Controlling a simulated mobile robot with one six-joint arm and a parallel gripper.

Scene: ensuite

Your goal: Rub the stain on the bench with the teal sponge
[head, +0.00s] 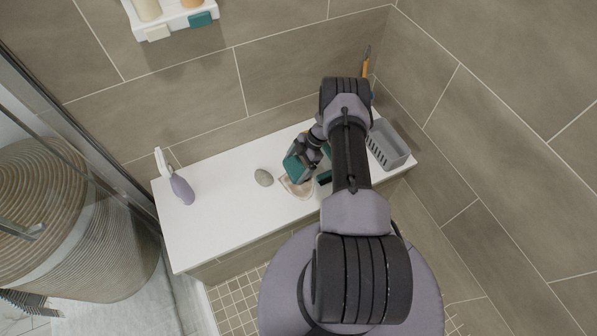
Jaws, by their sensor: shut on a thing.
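The white bench (225,213) runs along the back wall. The teal sponge (293,168) is held in my gripper (301,163), which is shut on it. The sponge sits tilted over the upper left part of the stain, and I cannot tell if it touches the bench. The stain (297,189) is a pale brownish patch near the bench's front edge; its upper part is hidden by the sponge. My arm covers the bench just right of it.
A grey stone (264,177) lies left of the stain. A purple spray bottle (181,188) is at the bench's left end. A grey slotted basket (390,146) stands at the right end. A wall shelf (172,22) holds bottles. The bench between bottle and stone is clear.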

